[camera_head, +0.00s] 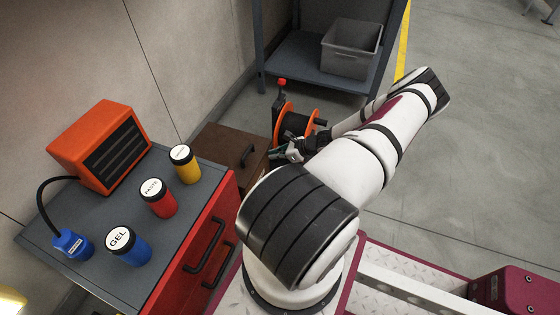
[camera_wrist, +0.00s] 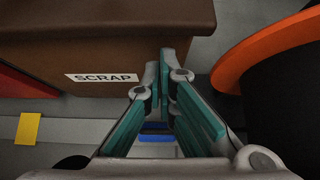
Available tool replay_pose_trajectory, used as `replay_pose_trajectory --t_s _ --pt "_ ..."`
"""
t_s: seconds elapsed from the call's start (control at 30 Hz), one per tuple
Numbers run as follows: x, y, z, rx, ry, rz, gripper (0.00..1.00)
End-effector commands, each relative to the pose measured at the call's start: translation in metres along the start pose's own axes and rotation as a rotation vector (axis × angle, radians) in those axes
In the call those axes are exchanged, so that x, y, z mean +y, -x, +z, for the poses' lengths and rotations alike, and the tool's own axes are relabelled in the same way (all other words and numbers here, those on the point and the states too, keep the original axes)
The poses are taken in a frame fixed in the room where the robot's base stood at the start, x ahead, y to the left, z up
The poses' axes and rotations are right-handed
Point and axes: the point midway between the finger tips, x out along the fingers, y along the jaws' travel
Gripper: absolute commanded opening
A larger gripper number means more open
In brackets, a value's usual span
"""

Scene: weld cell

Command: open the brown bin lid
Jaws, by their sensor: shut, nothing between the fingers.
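The brown bin (camera_head: 222,160) stands between the tool cart and the cable reel in the head view, and its lid (camera_head: 230,143) looks flat and closed. A dark handle (camera_head: 247,155) shows near the lid's right edge. In the wrist view the bin (camera_wrist: 125,55) fills the upper left, with a white SCRAP label (camera_wrist: 103,77) on its front. My gripper (camera_head: 279,153) is at the bin's right side in the head view. In the wrist view my gripper (camera_wrist: 168,62) is shut and empty, its green-padded fingertips in front of the bin's right end. Whether they touch it, I cannot tell.
An orange and black reel (camera_head: 298,122) stands close to the right of my gripper. A red cart (camera_head: 80,225) with jars and an orange heater (camera_head: 100,147) is at left. A shelf (camera_head: 305,75) with a grey crate (camera_head: 351,48) stands behind. Floor at right is clear.

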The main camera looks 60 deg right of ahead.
Motion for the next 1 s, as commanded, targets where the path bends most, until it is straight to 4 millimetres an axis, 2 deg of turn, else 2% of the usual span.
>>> replay_pose_trajectory --t_s 0.23,0.77,1.0 --pt "0.001 0.009 0.011 0.000 -0.002 0.001 0.00" --pt "0.001 0.013 0.016 0.010 -0.001 0.002 0.00" --pt "0.001 0.026 0.032 0.064 0.000 0.002 0.00"
